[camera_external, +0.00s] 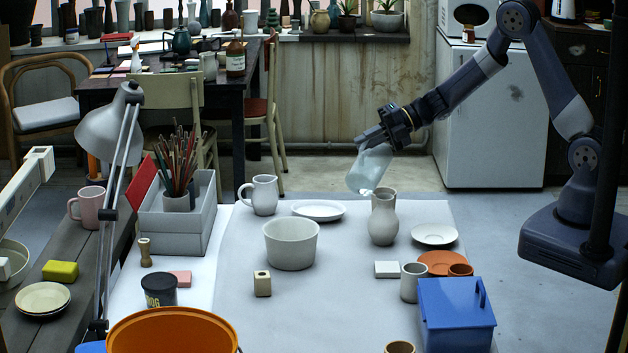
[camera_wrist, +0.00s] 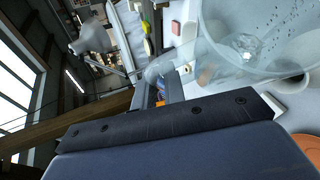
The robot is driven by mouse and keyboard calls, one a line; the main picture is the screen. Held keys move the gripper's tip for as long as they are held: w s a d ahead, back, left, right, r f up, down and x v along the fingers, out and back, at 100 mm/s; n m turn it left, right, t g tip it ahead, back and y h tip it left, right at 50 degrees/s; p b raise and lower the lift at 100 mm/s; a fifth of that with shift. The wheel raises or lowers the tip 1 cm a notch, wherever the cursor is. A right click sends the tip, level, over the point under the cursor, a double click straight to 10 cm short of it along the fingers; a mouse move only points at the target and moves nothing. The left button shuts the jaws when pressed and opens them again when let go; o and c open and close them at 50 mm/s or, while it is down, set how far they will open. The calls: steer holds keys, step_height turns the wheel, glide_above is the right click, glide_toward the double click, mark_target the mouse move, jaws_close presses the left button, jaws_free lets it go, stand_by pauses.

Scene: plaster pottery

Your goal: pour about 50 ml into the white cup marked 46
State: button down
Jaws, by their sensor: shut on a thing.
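My gripper (camera_external: 384,138) is shut on a translucent pale glass vessel (camera_external: 370,168). It holds the glass tilted in the air above the back of the white table cover, just left of and above a white vase (camera_external: 383,218). The glass fills the upper right of the wrist view (camera_wrist: 255,45), with small drops or bubbles on its wall. How much liquid is inside, I cannot tell. A small white cup (camera_external: 413,281) stands upright at the front right, left of a blue box. No number 46 is legible on any cup.
A white bowl (camera_external: 291,245), white jug (camera_external: 261,195) and white plate (camera_external: 319,210) stand left of the vase. A white saucer (camera_external: 434,234), terracotta plate (camera_external: 437,264) and blue box (camera_external: 455,318) are at right. The middle front of the cover (camera_external: 320,315) is clear.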

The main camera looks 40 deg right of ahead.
mark_target(362, 148)
steer(key=shift+s+a+r+n+h+p, duration=0.3)
steer(key=shift+a+r+h+p, duration=0.25)
steer(key=shift+r+p, duration=0.4)
steer(key=shift+s+a+f+n+h+p, duration=0.15)
steer(key=shift+a+f+n+h+p, duration=0.3)
steer(key=shift+h, duration=0.2)
steer(key=shift+s+a+f+n+h+p, duration=0.15)
steer(key=shift+a+f+n+h+p, duration=0.2)
steer(key=shift+a+h+p, duration=0.2)
steer(key=shift+s+a+f+n+t+h, duration=0.15)
steer(key=shift+a+f+n+t+h, duration=0.2)
steer(key=shift+h, duration=0.3)
steer(key=s+a+f+n+t+h+p, duration=0.1)
steer(key=a+f+n+t+h+p, duration=0.1)
steer(key=a+f+n+h, duration=0.1)
steer(key=shift+s+a+f+h, duration=0.15)
steer(key=shift+a+f+h, duration=0.4)
steer(key=shift+a+h, duration=0.7)
steer(key=shift+d+h, duration=0.25)
